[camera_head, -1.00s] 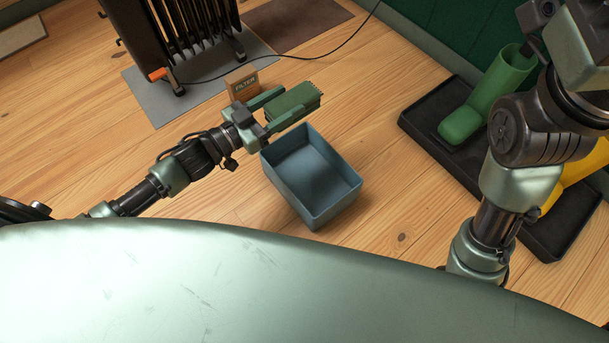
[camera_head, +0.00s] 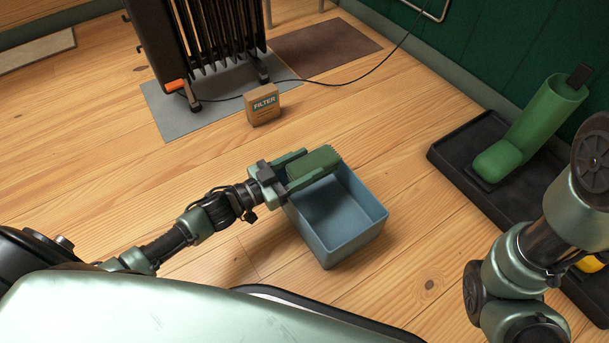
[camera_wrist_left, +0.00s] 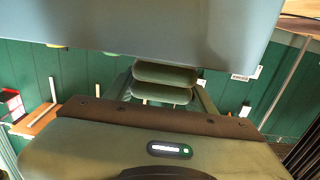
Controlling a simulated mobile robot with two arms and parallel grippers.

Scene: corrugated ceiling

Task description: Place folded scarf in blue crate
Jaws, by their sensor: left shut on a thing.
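The folded scarf (camera_head: 315,168) is a green, layered bundle. My left gripper (camera_head: 303,170) is shut on it, with one finger along each side. It holds the scarf over the far left part of the open blue crate (camera_head: 347,243). The crate stands on the wooden floor and its visible inside is empty. In the left wrist view the scarf's folded edge (camera_wrist_left: 165,75) shows between the fingers, below a large blue-grey surface that looks like the crate (camera_wrist_left: 160,25). My right arm is at the right edge of the head view, but its gripper is out of view.
A cardboard filter box (camera_head: 262,105) stands behind the crate, near a dark radiator (camera_head: 215,45) on a grey mat. A cable (camera_head: 340,82) runs across the floor. A black tray (camera_head: 465,168) with a green boot (camera_head: 530,125) lies to the right. Floor around the crate is clear.

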